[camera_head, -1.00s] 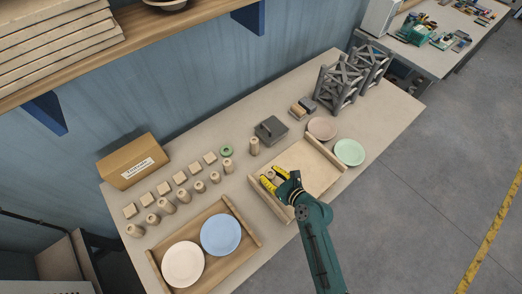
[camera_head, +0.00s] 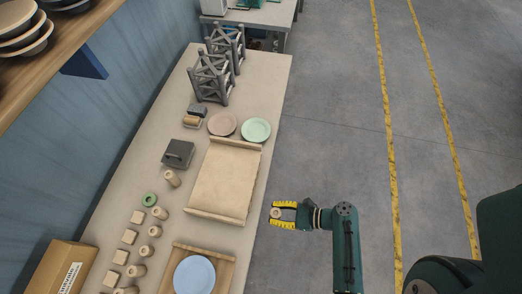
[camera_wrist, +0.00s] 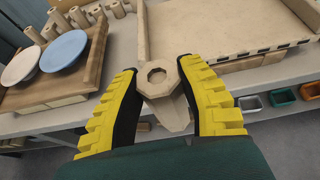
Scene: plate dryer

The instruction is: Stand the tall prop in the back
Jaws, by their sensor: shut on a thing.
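My gripper (camera_head: 284,214) is shut on a pale wooden prop (camera_head: 276,213), just off the front edge of the table, to the right of the board's near end. In the wrist view the prop (camera_wrist: 158,78) sits between the yellow fingers, with an eight-sided top and a dark recess in its middle. Its lower part is foreshortened, so its full length is hard to judge. The pale wooden board (camera_head: 222,182) has a raised rail at each end and looks empty. It also shows at the upper right of the wrist view (camera_wrist: 215,25).
A brown tray (camera_head: 228,268) holds a blue plate (camera_head: 194,275). Several wooden blocks and round props (camera_head: 172,178) stand left of the board. A grey lidded block (camera_head: 178,153), pink plate (camera_head: 222,124), green plate (camera_head: 256,130) and grey frames (camera_head: 211,78) lie beyond. The floor right of the table is clear.

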